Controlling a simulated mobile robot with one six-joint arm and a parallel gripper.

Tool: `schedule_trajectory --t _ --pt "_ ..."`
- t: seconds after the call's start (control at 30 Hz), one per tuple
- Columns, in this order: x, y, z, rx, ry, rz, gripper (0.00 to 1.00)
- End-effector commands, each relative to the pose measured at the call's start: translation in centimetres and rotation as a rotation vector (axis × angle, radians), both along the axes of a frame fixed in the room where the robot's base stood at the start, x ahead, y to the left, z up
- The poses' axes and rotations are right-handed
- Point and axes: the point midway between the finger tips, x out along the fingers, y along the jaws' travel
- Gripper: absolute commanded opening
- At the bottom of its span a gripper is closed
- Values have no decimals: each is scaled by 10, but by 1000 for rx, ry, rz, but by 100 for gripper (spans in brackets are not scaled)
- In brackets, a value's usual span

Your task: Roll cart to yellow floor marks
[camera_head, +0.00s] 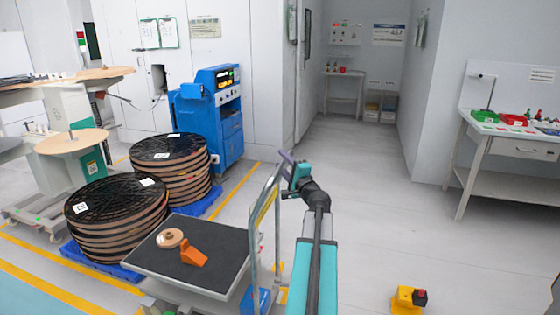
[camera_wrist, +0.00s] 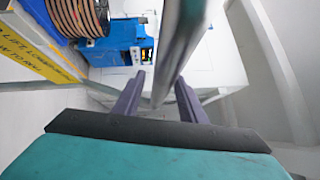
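The cart (camera_head: 150,262) has a dark flat top and a grey upright handle frame (camera_head: 277,235) at its right end, with a yellow label strip (camera_head: 266,204). A tan disc (camera_head: 170,238) and an orange wedge-like part (camera_head: 194,250) lie on its top. My gripper (camera_head: 288,158) is at the handle's top. In the wrist view a grey bar (camera_wrist: 180,45) runs between my two dark fingers (camera_wrist: 157,90). A gap shows beside the left finger, so they look open around it. Yellow floor lines (camera_head: 238,188) run behind the cart and at the lower left (camera_head: 50,288).
Two stacks of dark reels (camera_head: 115,232) (camera_head: 180,180) stand on blue pallets (camera_head: 105,268) just left of the cart. A blue machine (camera_head: 212,115) stands behind. The aisle floor (camera_head: 375,200) is clear.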

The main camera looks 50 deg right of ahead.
Motion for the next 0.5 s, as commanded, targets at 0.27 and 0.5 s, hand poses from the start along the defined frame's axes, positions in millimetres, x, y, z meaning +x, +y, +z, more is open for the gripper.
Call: schedule_trajectory --t 0.27,0.5 --pt "-30 16 -5 0 0 -1 37" --pt "-54 29 -9 -1 1 -2 37"
